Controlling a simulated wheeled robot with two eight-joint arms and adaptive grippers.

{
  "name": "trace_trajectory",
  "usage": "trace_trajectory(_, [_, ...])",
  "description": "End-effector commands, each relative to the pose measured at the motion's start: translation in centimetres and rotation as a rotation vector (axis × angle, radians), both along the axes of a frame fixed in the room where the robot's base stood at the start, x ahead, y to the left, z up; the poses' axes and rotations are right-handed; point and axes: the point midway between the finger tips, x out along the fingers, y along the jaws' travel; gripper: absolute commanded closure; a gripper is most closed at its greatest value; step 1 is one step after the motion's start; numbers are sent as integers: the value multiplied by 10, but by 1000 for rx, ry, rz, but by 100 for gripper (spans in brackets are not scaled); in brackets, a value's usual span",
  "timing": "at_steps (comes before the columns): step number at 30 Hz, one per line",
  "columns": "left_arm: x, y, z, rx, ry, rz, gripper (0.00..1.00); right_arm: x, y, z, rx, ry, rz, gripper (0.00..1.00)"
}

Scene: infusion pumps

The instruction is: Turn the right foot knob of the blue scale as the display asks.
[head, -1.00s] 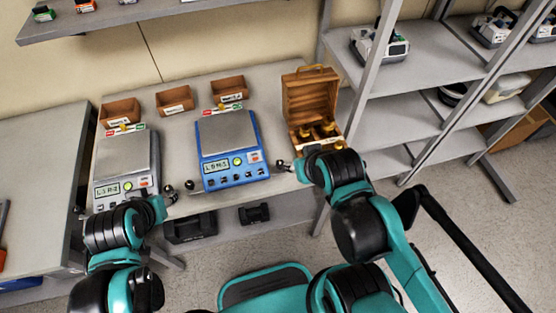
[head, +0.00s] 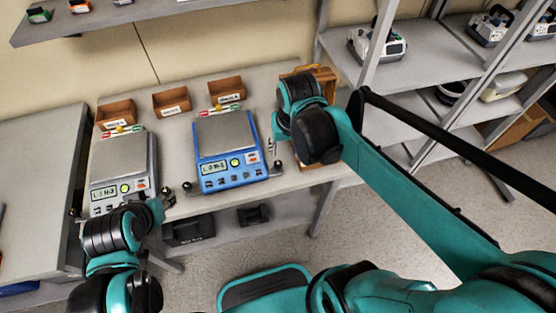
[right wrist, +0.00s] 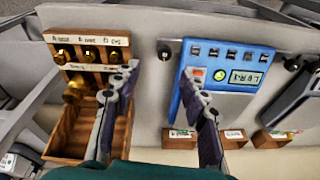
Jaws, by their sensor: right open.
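The blue scale (head: 228,172) stands on the bench with a bare grey pan. Its display (head: 214,168) seems to read L 0 R-1, in small characters; it shows upside down in the right wrist view (right wrist: 247,78). The black right foot knob (head: 278,164) sticks out beside the scale's front right corner; in the right wrist view the knob (right wrist: 164,49) lies beyond and between the fingertips. My right gripper (right wrist: 160,72) is open and empty, pointing down, one finger overlapping the scale's edge in view. My left gripper (head: 163,200) is near the grey scale; its fingers are largely hidden.
A grey scale (head: 122,160) stands left of the blue one. Small brown bins (head: 171,102) line the back. An open wooden box (right wrist: 66,125) with brass weights stands close beside my right gripper. A shelf rack (head: 440,75) is at the right.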

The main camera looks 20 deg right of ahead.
Motion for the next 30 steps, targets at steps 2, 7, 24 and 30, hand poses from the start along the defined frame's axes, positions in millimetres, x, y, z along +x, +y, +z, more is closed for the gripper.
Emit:
trace_trajectory(2, [0,0,-2,0,0,0,57,14,4,-8,3,72,-27,57])
trace_trajectory(7, [0,0,-3,0,0,0,57,30,8,-21,2,175,-73,57])
trace_trajectory(24, [0,0,-32,0,0,0,57,33,10,-91,0,207,-87,57])
trace_trajectory(30, [0,0,-36,0,0,0,57,33,10,-103,0,206,-86,57])
